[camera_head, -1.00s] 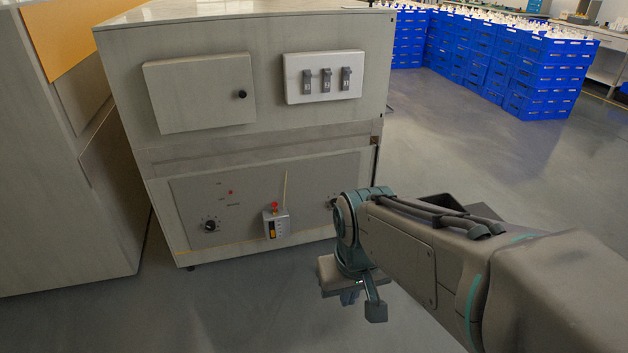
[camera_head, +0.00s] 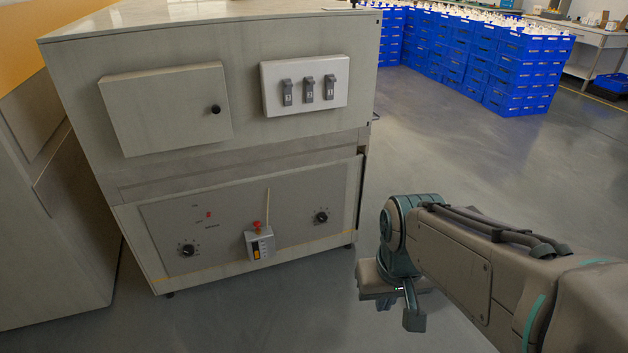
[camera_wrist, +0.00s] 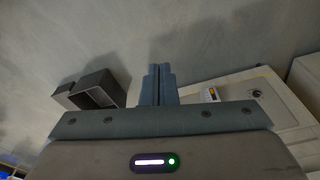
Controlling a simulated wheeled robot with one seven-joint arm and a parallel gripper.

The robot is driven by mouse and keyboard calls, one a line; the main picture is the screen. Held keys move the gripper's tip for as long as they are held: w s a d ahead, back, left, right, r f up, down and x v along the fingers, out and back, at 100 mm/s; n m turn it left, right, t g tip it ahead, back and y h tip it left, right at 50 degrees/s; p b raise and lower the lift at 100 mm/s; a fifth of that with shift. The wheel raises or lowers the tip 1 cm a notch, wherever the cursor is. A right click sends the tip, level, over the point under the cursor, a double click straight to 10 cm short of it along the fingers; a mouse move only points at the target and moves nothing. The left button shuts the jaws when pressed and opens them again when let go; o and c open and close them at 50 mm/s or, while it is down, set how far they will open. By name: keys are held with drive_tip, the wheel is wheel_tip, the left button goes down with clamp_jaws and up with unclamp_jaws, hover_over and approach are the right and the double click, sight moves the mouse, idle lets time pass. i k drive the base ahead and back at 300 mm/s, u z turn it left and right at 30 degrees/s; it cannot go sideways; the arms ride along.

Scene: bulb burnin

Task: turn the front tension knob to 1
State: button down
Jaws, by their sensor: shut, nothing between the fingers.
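Two black dial knobs are on the grey lower panel (camera_head: 290,205) of the pale cabinet, a left knob (camera_head: 188,250) and a right knob (camera_head: 321,217). Their labels are too small to read, so I cannot tell which is the front tension knob, nor the settings. In the wrist view one dark knob (camera_wrist: 256,93) shows on the pale panel at the right. My gripper (camera_head: 386,302) is in front of the cabinet, right of and below the right knob, apart from it. Its fingers (camera_wrist: 160,72) are together and empty in the wrist view.
A small box with a red button (camera_head: 259,244) sticks out between the knobs. Above are a door (camera_head: 165,108) with a black knob and a switch plate (camera_head: 305,85) with three switches. Blue crates (camera_head: 520,70) stand behind. Grey floor (camera_head: 450,130) right of the cabinet is clear.

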sight(322, 218)
drive_tip(key=u, duration=0.3)
drive_tip(key=i, duration=0.9)
drive_tip(key=z, duration=0.4)
